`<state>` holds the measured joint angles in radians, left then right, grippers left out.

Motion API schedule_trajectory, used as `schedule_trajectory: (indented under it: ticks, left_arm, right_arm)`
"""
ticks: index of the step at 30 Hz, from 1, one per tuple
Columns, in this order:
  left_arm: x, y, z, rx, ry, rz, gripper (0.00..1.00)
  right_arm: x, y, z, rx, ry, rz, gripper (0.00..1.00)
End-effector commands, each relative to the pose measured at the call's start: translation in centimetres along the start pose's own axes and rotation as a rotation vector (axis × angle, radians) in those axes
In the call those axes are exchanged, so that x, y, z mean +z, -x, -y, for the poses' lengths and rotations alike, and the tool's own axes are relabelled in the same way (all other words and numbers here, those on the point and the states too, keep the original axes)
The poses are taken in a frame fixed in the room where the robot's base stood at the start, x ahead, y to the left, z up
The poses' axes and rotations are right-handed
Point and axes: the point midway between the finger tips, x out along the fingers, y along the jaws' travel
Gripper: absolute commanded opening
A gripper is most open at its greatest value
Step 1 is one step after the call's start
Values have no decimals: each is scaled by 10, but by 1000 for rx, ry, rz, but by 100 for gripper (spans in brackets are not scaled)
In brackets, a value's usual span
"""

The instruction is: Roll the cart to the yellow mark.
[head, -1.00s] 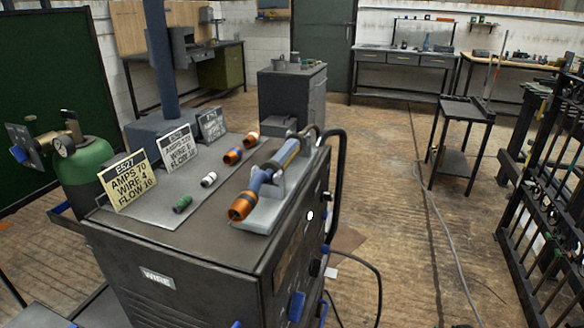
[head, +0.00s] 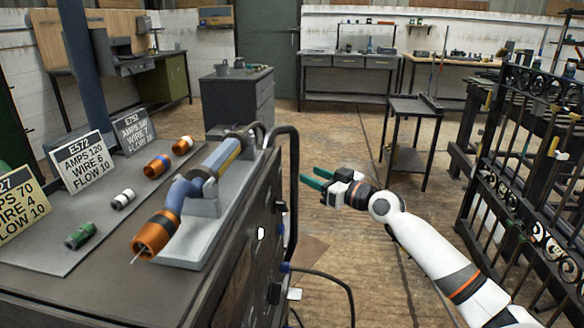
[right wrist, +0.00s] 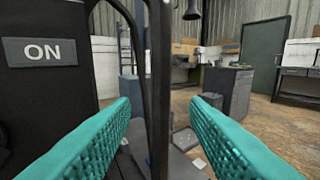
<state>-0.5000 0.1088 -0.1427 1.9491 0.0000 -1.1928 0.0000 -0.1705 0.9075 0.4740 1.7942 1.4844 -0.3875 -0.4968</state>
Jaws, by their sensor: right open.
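The cart is a dark welding cart (head: 120,264) at left and front in the head view. Its black upright handle (head: 292,190) curves down its right side. In the right wrist view the handle bar (right wrist: 157,90) stands between the fingertips in the picture. My right gripper (head: 309,179), with teal fingers, is open just right of the handle in the head view. It looks apart from the bar and empty. It also shows in the right wrist view (right wrist: 160,104). My left gripper is not in view. No yellow mark is visible on the floor.
A welding torch (head: 205,165) rests in a cradle on the cart, beside cards and small nozzles. A cable (head: 330,279) hangs from its side. A grey cabinet (head: 237,100) stands behind. A small black table (head: 410,107) and iron gate (head: 520,175) are at right. Wooden floor lies between.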

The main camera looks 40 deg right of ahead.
Motion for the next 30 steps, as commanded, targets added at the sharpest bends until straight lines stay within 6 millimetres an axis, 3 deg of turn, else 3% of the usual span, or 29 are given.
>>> schedule_trajectory:
  ticks: [9,15,29,30]
  left_arm:
    - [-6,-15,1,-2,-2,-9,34]
    - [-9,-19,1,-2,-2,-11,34]
    - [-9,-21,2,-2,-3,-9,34]
    - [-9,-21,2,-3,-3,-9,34]
  right_arm:
    - [2,-47,1,-3,2,2,42]
    - [1,-65,1,-3,0,1,42]
    - [-1,-73,1,-2,2,-2,42]
    - [-1,-73,1,-2,2,-2,37]
